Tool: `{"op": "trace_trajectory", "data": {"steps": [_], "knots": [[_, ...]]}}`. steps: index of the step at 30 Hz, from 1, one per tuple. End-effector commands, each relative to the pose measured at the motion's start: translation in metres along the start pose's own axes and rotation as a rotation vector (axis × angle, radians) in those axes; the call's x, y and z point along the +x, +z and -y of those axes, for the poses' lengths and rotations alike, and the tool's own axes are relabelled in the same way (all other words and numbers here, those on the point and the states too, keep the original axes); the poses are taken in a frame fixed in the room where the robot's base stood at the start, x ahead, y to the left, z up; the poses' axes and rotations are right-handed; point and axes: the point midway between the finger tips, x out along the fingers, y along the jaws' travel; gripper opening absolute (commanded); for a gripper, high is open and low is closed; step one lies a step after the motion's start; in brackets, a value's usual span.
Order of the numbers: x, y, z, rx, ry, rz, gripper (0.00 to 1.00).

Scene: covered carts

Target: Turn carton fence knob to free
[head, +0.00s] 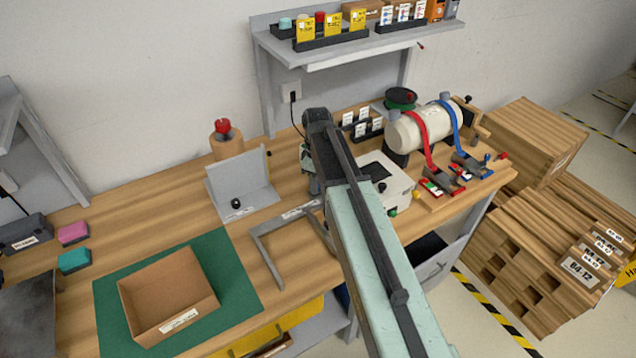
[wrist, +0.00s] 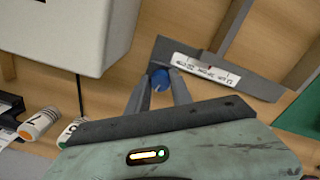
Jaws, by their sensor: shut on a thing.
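In the wrist view a small round blue knob (wrist: 160,79) with a pale pointer line sits between the two grey fingers of my gripper (wrist: 159,86), which is shut on it. The knob is at the end of a white label strip (wrist: 205,69) on a grey metal fence (wrist: 252,84); its print is too small to read surely, and a red mark shows on it. In the head view the grey angled fence (head: 267,262) lies on the wooden bench right of the green mat. My arm hides the knob and most of my gripper there.
An open cardboard carton (head: 168,300) stands on the green mat (head: 238,270). A grey bracket with a black knob (head: 236,203) stands behind. A white box (head: 382,178) is beside my arm; it looms at upper left in the wrist view (wrist: 70,30).

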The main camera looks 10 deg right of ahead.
Motion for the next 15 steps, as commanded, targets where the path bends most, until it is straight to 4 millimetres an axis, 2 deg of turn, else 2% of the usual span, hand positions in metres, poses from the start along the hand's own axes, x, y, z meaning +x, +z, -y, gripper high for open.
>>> {"op": "trace_trajectory", "data": {"steps": [15], "knots": [[-0.0003, -0.0019, -0.0023, -0.104, 0.006, -0.005, 0.0]]}}
